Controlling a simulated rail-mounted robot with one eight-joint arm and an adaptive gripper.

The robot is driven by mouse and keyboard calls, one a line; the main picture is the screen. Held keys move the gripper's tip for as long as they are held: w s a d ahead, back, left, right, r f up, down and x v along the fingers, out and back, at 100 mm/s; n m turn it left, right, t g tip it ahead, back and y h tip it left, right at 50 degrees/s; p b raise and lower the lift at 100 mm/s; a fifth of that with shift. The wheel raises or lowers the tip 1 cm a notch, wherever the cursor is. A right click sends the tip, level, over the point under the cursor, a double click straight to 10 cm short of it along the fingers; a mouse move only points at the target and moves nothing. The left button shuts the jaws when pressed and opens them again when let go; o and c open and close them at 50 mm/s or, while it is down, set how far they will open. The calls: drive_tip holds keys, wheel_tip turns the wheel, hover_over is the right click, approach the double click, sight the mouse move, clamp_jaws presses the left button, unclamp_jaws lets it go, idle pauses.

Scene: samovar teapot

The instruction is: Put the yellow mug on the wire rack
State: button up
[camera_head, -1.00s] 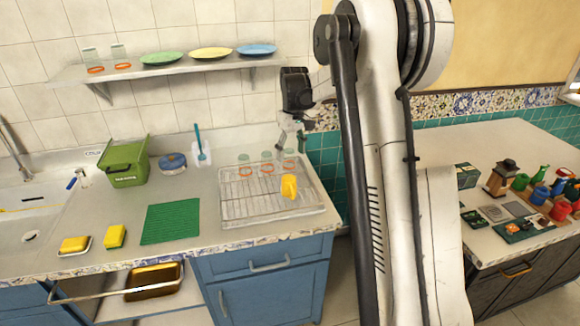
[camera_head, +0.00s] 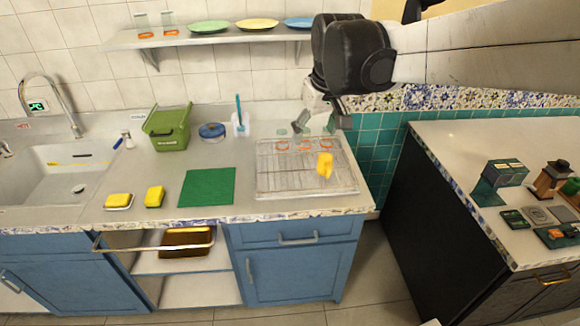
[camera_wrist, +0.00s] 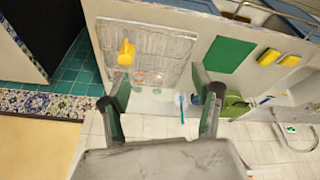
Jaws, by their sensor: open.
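The yellow mug (camera_head: 325,165) stands on the wire rack (camera_head: 290,184), toward its right side. In the wrist view the mug (camera_wrist: 126,52) also shows on the rack (camera_wrist: 165,45), clear of my gripper. My gripper (camera_head: 318,122) is above the back right part of the rack, behind and apart from the mug. In the wrist view my gripper (camera_wrist: 160,95) is open, with nothing between its two fingers.
Several clear glasses with orange bands (camera_head: 305,143) stand along the back of the rack. A green mat (camera_head: 207,187), yellow sponges (camera_head: 154,196), a green bin (camera_head: 168,128) and a sink (camera_head: 60,170) are to the left. A shelf with plates (camera_head: 208,28) hangs above.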

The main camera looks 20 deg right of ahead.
drive_tip(key=s+a+f+t, duration=0.1)
drive_tip(key=s+a+f, duration=0.1)
drive_tip(key=s, duration=0.6)
drive_tip(key=s+a+f+m+t, duration=0.1)
drive_tip(key=s+a+f+t, duration=0.1)
drive_tip(key=s+a, duration=0.3)
drive_tip(key=s, duration=0.3)
drive_tip(key=shift+s, duration=0.4)
drive_tip(key=shift+f, duration=0.15)
wheel_tip(320, 180, down, 5)
drive_tip(key=b, duration=0.5)
drive_tip(key=shift+r, duration=0.2)
